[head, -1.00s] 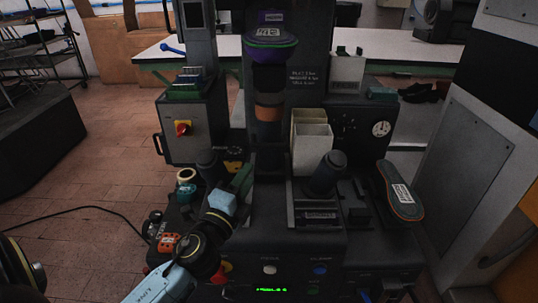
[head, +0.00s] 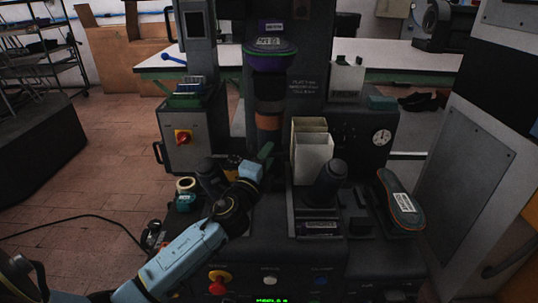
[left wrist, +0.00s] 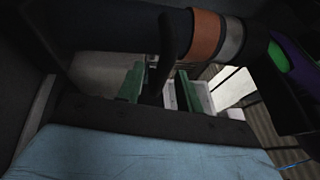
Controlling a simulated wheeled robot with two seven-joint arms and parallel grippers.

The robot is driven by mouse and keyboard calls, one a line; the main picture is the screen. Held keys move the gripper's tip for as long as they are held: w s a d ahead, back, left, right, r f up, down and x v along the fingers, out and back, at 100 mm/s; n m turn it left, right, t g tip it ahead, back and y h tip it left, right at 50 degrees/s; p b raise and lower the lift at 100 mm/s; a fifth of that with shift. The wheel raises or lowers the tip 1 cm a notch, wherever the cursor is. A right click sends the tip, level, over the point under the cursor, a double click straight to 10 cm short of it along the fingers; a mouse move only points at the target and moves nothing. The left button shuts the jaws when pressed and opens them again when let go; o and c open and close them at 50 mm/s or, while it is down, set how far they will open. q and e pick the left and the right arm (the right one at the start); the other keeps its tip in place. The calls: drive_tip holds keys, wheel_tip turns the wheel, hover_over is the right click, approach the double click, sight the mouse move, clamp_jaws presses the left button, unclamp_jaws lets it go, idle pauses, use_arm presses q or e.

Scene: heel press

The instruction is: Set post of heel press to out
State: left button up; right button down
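The heel press (head: 265,245) is a dark machine in the middle of the head view. Its central column carries an orange band (head: 268,122) under a purple and green form (head: 269,48). Two short dark posts stand on its deck, one at left (head: 207,172) and one at right (head: 330,180); I cannot tell which one is meant. My left gripper (head: 265,155) reaches in between them, just below the column. In the left wrist view its green fingers (left wrist: 160,88) are apart, with a dark rod-like part (left wrist: 166,45) before or between them. Contact is unclear. My right gripper is out of view.
White bins (head: 313,155) stand right of my left gripper. A shoe sole (head: 402,203) lies on the right side. A control box with a red knob (head: 183,137) stands at left, a round gauge (head: 381,137) at right. Tape rolls (head: 186,190) sit near my left arm.

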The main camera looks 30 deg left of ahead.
use_arm(q)
drive_tip(key=shift+w+a+r, duration=0.1)
drive_tip(key=shift+w, duration=0.55)
drive_tip(key=shift+c, duration=0.5)
clamp_jaws()
